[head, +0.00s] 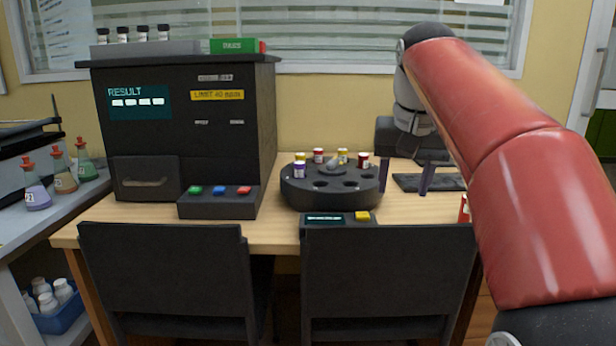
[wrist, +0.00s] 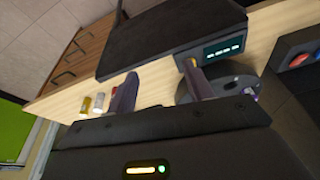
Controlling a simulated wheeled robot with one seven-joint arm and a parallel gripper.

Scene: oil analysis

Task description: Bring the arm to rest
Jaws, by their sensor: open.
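My red arm (head: 520,200) rises at the right in the head view and bends down over the right part of the table. My gripper (head: 405,177) points down beside the round dark carousel (head: 318,200), on its right. Its two fingers stand apart, with nothing seen between them. In the wrist view, my gripper (wrist: 160,82) shows both fingers spread over the wooden table. The carousel (wrist: 240,84) is partly hidden behind one finger there.
The table (head: 280,236) bears the black analyser (head: 185,130) and carousel with several capped vials. A dark pad (head: 450,183) lies behind the gripper. Two dark chairs (head: 165,290) (head: 390,290) stand in front. Small vials (wrist: 98,102) show near the gripper. A side bench (head: 60,205) holds flasks.

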